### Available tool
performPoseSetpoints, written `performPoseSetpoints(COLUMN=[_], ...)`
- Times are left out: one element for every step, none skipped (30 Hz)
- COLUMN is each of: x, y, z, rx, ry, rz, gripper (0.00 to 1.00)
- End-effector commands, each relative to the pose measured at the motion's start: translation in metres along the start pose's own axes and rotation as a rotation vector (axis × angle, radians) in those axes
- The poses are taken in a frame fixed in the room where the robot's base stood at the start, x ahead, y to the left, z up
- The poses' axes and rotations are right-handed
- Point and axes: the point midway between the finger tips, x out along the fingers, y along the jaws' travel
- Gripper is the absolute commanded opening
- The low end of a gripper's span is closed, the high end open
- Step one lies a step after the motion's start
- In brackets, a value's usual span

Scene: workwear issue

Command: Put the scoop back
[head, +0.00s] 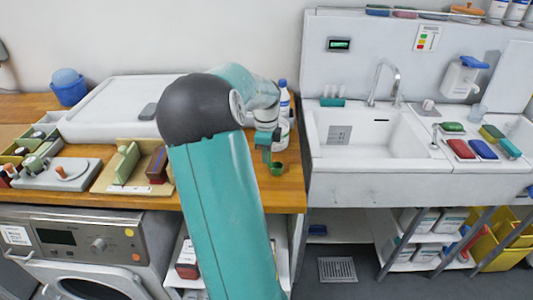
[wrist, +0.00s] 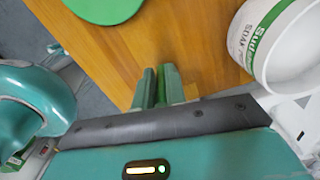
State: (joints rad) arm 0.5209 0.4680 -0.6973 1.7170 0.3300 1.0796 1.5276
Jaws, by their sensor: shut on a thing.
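My gripper (head: 267,152) is low over the right end of the wooden counter. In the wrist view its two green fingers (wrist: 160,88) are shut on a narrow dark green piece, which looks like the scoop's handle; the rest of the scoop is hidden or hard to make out. A white tub (wrist: 282,45) with a green-bordered label stands to the right of the fingers. In the head view the tub (head: 283,131) is partly hidden behind my arm. A round green thing (head: 278,169), also at the wrist view's top (wrist: 104,6), is near the fingertips; I cannot tell whether it is a lid or the scoop's cup.
A blue-capped bottle (head: 284,98) stands behind the tub. The sink (head: 345,150) lies just right of the counter's edge. Bare wood shows around the fingers.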

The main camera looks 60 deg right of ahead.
Motion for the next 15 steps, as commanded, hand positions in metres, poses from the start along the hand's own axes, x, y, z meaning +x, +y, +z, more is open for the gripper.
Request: performPoseSetpoints(x=[-0.0002,0.0002,0.0013,0.0022,0.0030,0.0028,0.0027,0.0026,0.0026,0.0026,0.0025,0.0025,0.0025,0.0025,0.0025], y=[-0.0001,-0.0001,0.0000,0.0000,-0.0001,-0.0002,-0.0002,-0.0002,-0.0002,-0.0002,-0.0001,-0.0001,-0.0002,-0.0002,-0.0001], z=[-0.0004,-0.0005,-0.0005,-0.0006,-0.0006,-0.0006,-0.0005,-0.0006,-0.0006,-0.0006,-0.0006,-0.0006,-0.0006,-0.0006,-0.0006], rx=[0.001,0.001,0.001,0.001,0.001,0.001,0.001,0.001,0.001,0.001,0.001,0.001,0.001,0.001,0.001], ry=[0.000,0.000,0.000,0.000,0.000,0.000,0.000,0.000,0.000,0.000,0.000,0.000,0.000,0.000,0.000], rz=[0.000,0.000,0.000,0.000,0.000,-0.001,-0.001,-0.001,-0.001,-0.001,-0.001,-0.001,-0.001,-0.001,-0.001], gripper=[0.00,0.00,0.00,0.00,0.00,0.19,0.25,0.31,0.35,0.35,0.35,0.35,0.35,0.35,0.35])
